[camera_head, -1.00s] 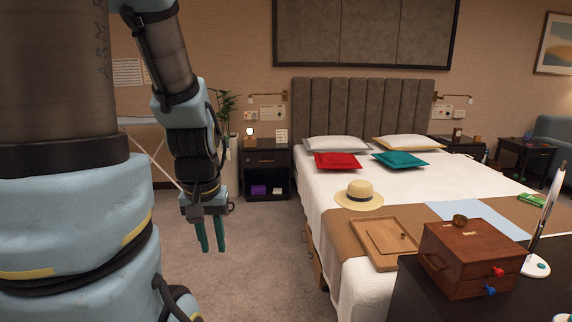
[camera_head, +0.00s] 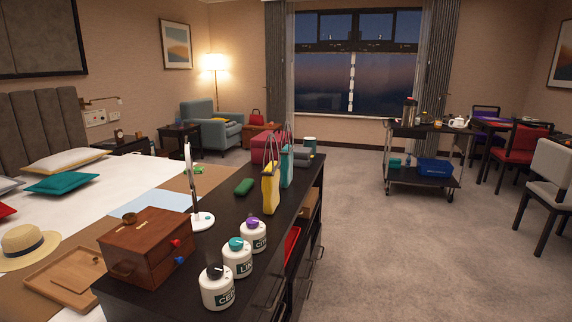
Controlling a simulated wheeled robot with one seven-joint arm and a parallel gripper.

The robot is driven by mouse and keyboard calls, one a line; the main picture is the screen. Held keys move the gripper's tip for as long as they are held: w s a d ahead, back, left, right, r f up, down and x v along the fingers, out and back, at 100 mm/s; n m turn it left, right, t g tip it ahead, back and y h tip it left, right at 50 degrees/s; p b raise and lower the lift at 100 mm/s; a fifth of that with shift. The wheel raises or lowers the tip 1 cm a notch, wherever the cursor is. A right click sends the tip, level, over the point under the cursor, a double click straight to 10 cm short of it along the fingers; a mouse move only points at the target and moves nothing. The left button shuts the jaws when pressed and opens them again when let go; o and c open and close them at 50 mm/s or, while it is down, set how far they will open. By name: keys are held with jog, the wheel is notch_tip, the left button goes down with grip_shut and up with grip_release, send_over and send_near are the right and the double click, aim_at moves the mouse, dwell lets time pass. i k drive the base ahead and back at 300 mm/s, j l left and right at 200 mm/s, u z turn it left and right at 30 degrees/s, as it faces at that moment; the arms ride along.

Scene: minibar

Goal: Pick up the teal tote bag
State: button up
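A teal tote bag (camera_head: 287,170) stands upright on the dark cabinet top, toward its far end, with its thin handles sticking up. A yellow tote bag (camera_head: 270,192) stands just in front and to the left of it and hides part of it. My gripper does not show in the present view.
The dark cabinet (camera_head: 262,275) also holds a wooden box (camera_head: 148,250), a lamp (camera_head: 202,220), several white jars (camera_head: 237,260) and a green case (camera_head: 244,186). A bed (camera_head: 85,205) lies left. Carpet (camera_head: 390,255) is clear right of the cabinet, up to a trolley (camera_head: 420,180).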

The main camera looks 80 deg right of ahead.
aim_at(287, 153)
jog(key=k+l, duration=0.2)
jog(key=k, duration=0.15)
jog(key=k+l+u, duration=0.15)
jog(key=k, duration=0.2)
jog(key=k+l, duration=0.2)
jog(key=k, duration=0.15)
jog(key=k+l+u, duration=0.2)
jog(key=k+l, duration=0.15)
jog(key=l, duration=0.3)
jog(key=k+l+u, duration=0.2)
jog(key=k+l, duration=0.2)
jog(key=l, duration=0.2)
jog(key=k+l+u, duration=0.2)
jog(key=k+l, duration=0.2)
jog(key=l, duration=0.15)
jog(key=k+l, duration=0.15)
jog(key=l, duration=0.3)
jog(key=k+l+u, duration=0.15)
jog(key=l, duration=0.25)
jog(key=k+l, duration=0.15)
jog(key=l, duration=0.3)
jog(key=k+l+u, duration=0.15)
jog(key=l, duration=0.25)
jog(key=k+l, duration=0.2)
jog(key=l, duration=0.2)
jog(key=k+l+u, duration=0.15)
jog(key=l, duration=0.75)
jog(key=i+l, duration=0.15)
jog(key=l, duration=0.35)
